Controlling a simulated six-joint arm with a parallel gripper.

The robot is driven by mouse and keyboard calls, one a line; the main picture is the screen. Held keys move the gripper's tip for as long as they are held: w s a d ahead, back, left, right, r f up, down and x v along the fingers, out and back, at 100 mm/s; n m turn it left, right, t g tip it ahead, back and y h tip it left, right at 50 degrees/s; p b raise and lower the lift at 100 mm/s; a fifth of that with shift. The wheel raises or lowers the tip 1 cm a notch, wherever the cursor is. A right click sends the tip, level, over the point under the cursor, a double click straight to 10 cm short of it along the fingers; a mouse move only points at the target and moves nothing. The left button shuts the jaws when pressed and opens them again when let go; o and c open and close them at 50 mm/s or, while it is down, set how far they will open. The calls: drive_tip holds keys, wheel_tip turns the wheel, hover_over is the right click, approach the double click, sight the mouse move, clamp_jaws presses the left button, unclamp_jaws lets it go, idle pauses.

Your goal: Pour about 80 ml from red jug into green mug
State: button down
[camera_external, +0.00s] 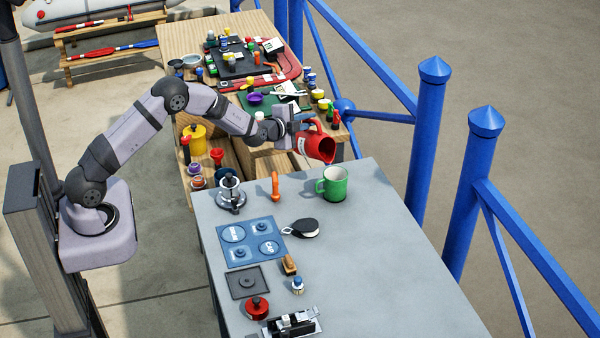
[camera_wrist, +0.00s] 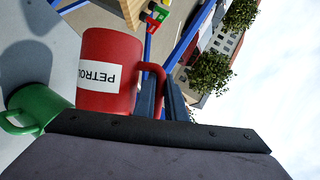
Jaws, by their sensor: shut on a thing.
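The red jug (camera_external: 318,146) is held in the air by my gripper (camera_external: 296,122), just beyond the far edge of the grey table. The jug is tilted, with its mouth toward the lower right. The green mug (camera_external: 332,184) stands upright on the table near that edge, below and slightly right of the jug. In the wrist view the jug (camera_wrist: 112,60) shows a white label reading PETROL, and my gripper's fingers (camera_wrist: 160,102) are shut on its handle. The green mug (camera_wrist: 38,108) shows at the left there, partly hidden. No liquid stream is visible, and the mug's contents cannot be told.
On the grey table (camera_external: 370,260) are an orange tool (camera_external: 276,186), a metal fitting (camera_external: 231,192), a blue mat (camera_external: 238,252) and a black pulley-like block (camera_external: 305,228). A wooden table full of small items stands behind. Blue railings (camera_external: 430,140) run along the right. The table's right part is clear.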

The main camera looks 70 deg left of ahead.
drive_tip(key=shift+w+d+r+m+y+p, duration=0.15)
drive_tip(key=shift+d+r+m+y+p, duration=0.15)
drive_tip(key=shift+r+p, duration=0.25)
drive_tip(key=shift+d, duration=0.1)
drive_tip(key=shift+w+d+r+m+p, duration=0.25)
drive_tip(key=shift+d+r+p, duration=0.2)
drive_tip(key=shift+p, duration=0.25)
idle(0.3)
drive_tip(key=shift+d+p, duration=0.3)
drive_tip(key=shift+d, duration=0.1)
drive_tip(key=shift+w+d+r+m+y, duration=0.1)
drive_tip(key=shift+d+r+m+y, duration=0.15)
drive_tip(key=shift+m+y, duration=0.1)
drive_tip(key=shift+d+p, duration=0.2)
drive_tip(key=shift+p, duration=0.25)
drive_tip(key=shift+w+r, duration=0.1)
drive_tip(key=shift+d+r+m+y+p, duration=0.25)
drive_tip(key=shift+d+m+p, duration=0.1)
drive_tip(key=shift+m+p, duration=0.05)
